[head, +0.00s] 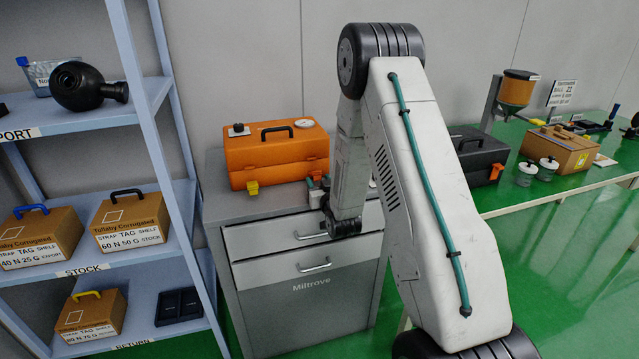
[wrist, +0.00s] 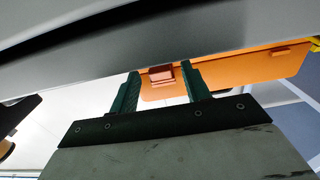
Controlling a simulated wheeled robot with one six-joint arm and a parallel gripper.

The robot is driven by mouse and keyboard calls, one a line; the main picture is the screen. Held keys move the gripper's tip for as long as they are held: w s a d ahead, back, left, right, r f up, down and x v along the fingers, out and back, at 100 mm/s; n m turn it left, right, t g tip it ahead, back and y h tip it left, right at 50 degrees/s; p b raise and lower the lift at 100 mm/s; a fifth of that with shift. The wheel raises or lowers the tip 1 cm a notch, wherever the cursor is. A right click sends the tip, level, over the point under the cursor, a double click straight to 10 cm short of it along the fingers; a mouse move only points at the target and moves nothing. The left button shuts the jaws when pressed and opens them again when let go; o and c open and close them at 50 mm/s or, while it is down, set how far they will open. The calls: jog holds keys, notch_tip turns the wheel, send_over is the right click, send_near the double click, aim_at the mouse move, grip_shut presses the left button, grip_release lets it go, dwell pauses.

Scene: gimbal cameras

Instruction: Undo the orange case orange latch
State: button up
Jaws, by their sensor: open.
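The orange case (head: 270,158) stands on top of the grey cabinet, lid down, with a black handle. A yellow latch (head: 252,187) is on its front left. My gripper (head: 318,183) is at the case's front right, low by the cabinet top. In the wrist view my gripper (wrist: 160,88) has its two green fingers apart. The reddish-orange latch (wrist: 160,75) shows between the fingertips, with the orange case (wrist: 235,72) behind. I cannot tell whether either finger touches the latch. In the head view the gripper and arm hide that latch.
The grey cabinet (head: 300,312) has two drawers with handles below the case. A black case (head: 478,150) with its own orange latch (head: 495,172) stands on the green bench to the right. Shelves (head: 165,110) with boxes stand close on the left.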

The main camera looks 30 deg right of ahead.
jog(key=shift+c, duration=0.4)
jog(key=c, duration=0.8)
jog(key=shift+f+t, duration=0.5)
jog(key=shift+t, duration=0.1)
jog(key=o, duration=0.9)
jog(key=shift+s, duration=0.1)
jog(key=v, duration=0.7)
jog(key=shift+s+a+f, duration=0.1)
jog(key=shift+s+a, duration=0.1)
jog(key=shift+s, duration=0.1)
